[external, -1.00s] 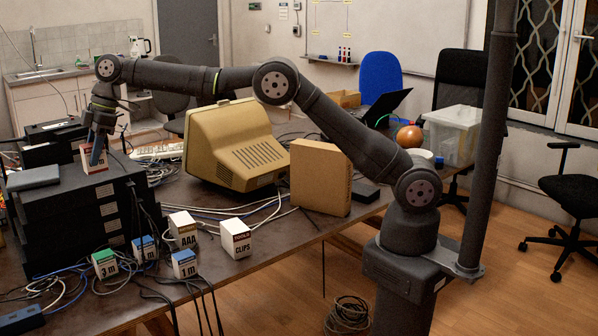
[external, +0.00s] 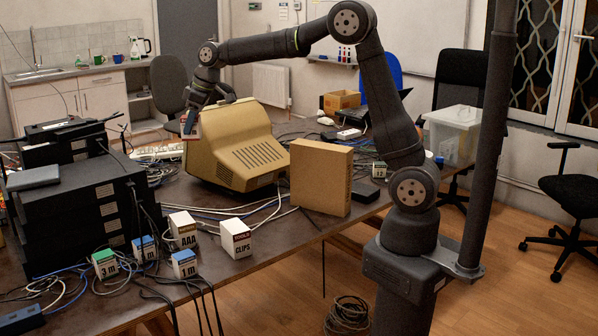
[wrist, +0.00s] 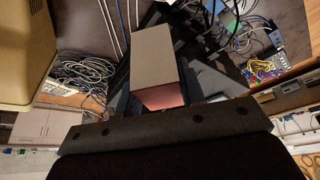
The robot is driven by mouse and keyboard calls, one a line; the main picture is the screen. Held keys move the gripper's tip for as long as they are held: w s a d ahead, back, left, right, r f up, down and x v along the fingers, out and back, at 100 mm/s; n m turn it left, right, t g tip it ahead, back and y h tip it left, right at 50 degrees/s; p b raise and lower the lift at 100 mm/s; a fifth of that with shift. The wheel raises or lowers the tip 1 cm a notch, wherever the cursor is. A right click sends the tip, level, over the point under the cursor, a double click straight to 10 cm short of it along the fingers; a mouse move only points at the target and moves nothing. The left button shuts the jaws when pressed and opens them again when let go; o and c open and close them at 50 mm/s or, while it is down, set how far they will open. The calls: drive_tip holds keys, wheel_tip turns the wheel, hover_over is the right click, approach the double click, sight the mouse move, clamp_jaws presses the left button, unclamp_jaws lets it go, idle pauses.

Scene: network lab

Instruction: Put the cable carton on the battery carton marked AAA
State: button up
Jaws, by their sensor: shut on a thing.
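My gripper (external: 196,118) is shut on the cable carton (external: 191,127), a small box with a red part, and holds it in the air left of the beige monitor. In the wrist view the carton (wrist: 158,60) fills the space between the fingers, showing a plain grey-beige face and a reddish end; its label is not readable. The battery carton marked AAA (external: 184,230), white with a dark top band, stands upright on the table, below the held carton in the picture. Its top looks bare.
The CLIPS carton (external: 236,239) stands right of the AAA carton. Cartons marked 3 m (external: 104,263) and 1 m (external: 184,264) and another blue one (external: 144,248) stand in front. A black equipment stack (external: 75,205), monitor (external: 228,145) and brown box (external: 320,178) flank them. Cables lie about.

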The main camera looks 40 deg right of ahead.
drive_tip(key=s+d+m, duration=0.1)
drive_tip(key=d, duration=0.4)
approach(175, 218)
drive_tip(key=shift+w+a, duration=0.35)
drive_tip(key=shift+a, duration=0.4)
drive_tip(key=shift+f, duration=1.9)
drive_tip(key=shift+f, duration=0.15)
drive_tip(key=o, duration=1.1)
drive_tip(key=shift+c, duration=0.2)
